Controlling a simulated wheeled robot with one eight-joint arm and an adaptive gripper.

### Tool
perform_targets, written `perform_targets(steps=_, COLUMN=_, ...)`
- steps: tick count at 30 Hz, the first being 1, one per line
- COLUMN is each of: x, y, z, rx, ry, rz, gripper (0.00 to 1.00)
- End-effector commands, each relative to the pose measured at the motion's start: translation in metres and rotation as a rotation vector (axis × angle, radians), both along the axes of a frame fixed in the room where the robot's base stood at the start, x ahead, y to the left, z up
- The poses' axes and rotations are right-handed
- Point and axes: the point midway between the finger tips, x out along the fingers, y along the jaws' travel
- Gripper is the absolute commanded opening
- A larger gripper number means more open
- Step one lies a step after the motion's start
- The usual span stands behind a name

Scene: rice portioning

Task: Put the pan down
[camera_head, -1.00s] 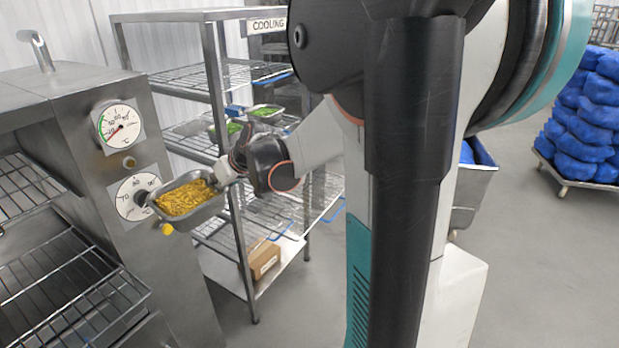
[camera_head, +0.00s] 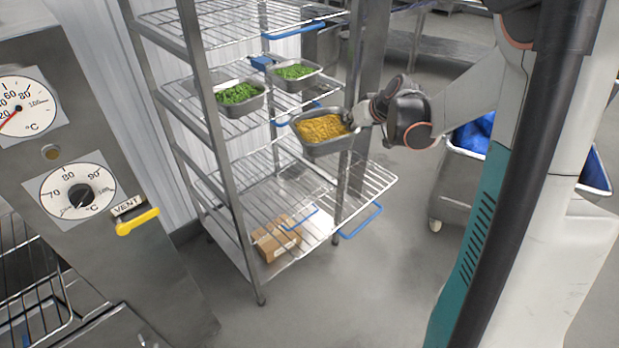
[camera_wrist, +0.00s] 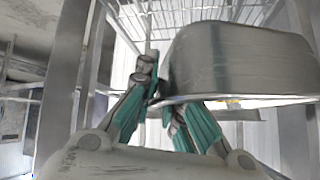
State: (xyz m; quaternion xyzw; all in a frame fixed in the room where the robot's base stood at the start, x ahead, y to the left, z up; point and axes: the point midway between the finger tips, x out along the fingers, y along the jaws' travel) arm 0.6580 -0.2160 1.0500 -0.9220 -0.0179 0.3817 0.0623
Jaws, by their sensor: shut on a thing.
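A metal pan (camera_head: 326,147) filled with yellow-orange food is held level in the air in front of the cooling rack (camera_head: 228,165). My gripper (camera_head: 362,116) is at its right end and is shut on its rim. In the wrist view, my gripper (camera_wrist: 165,112) shows green fingers closed on the edge of the pan (camera_wrist: 235,62), whose metal side faces the camera. The pan hangs above a pulled-out lower wire shelf (camera_head: 365,188) with a blue handle, clearly apart from it.
Two pans of green food, a left one (camera_head: 240,98) and a right one (camera_head: 296,76), stand on the rack's middle shelf. A cardboard box (camera_head: 277,240) lies on the bottom shelf. An oven with dials (camera_head: 75,195) stands at left. A cart (camera_head: 462,175) stands at right.

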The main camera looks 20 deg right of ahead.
Motion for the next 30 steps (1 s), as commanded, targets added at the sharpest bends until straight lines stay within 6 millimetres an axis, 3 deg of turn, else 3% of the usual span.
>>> perform_targets(steps=1, x=0.008, y=-0.002, z=-0.025, rx=0.005, ry=-0.001, rz=-0.002, gripper=0.0)
perform_targets(steps=3, x=0.016, y=-0.006, z=-0.048, rx=0.009, ry=-0.001, rz=-0.005, gripper=0.0)
perform_targets(steps=12, x=0.037, y=-0.014, z=-0.124, rx=0.023, ry=-0.002, rz=-0.015, gripper=0.0)
perform_targets(steps=23, x=0.042, y=-0.015, z=-0.163, rx=0.028, ry=-0.002, rz=-0.018, gripper=0.0)
perform_targets(steps=30, x=0.042, y=-0.015, z=-0.202, rx=0.028, ry=-0.002, rz=-0.018, gripper=0.0)
